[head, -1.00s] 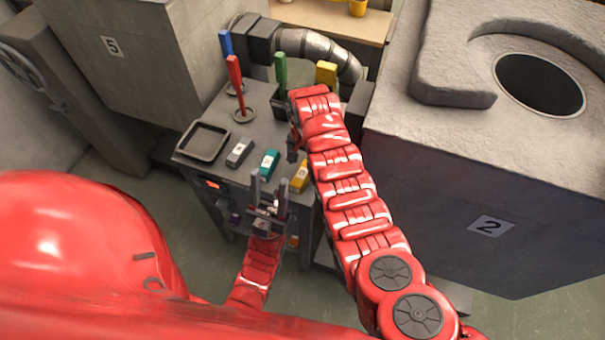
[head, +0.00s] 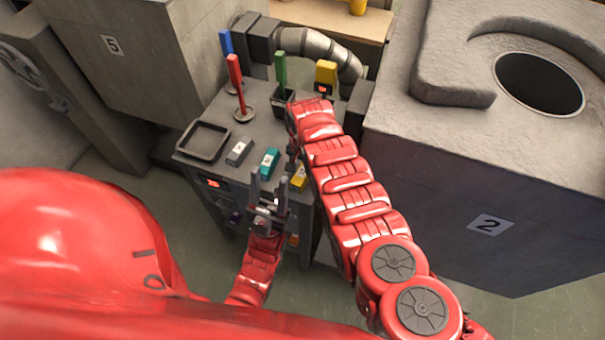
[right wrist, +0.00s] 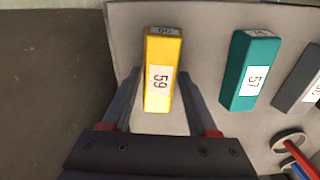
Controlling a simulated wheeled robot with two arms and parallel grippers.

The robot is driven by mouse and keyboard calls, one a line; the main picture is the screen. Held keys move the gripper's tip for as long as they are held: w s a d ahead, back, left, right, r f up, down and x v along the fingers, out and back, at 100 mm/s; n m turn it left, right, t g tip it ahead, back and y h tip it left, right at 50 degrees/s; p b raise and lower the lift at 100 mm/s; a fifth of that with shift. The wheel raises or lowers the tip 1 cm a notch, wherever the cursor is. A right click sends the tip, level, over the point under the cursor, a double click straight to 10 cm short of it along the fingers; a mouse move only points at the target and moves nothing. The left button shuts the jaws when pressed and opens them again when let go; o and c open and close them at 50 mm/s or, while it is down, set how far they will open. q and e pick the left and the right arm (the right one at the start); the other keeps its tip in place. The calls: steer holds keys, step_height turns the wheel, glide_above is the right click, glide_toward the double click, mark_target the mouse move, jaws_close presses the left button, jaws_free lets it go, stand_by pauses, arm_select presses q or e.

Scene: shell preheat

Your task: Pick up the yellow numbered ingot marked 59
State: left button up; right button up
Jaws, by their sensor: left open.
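The yellow ingot (head: 299,180) stands at the right front of the grey table, partly hidden by my right arm in the head view. In the right wrist view the yellow ingot (right wrist: 161,75), marked 59, lies between the two fingers of my right gripper (right wrist: 158,78). The fingers are apart, one on each side, with a gap visible to the ingot. In the head view the right gripper is mostly hidden behind its arm. My left gripper (head: 269,178) is open and empty, in front of the table edge, left of the yellow ingot.
A teal ingot (right wrist: 250,72) marked 57 and a grey ingot (right wrist: 299,79) stand beside it. A black tray (head: 204,141), red handle (head: 236,86), blue handle (head: 226,43) and green handle (head: 281,68) are further off. A large block marked 2 (head: 480,240) stands at right.

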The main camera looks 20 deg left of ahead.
jaws_close()
steer(key=shift+r, duration=0.1)
stand_by(0.3)
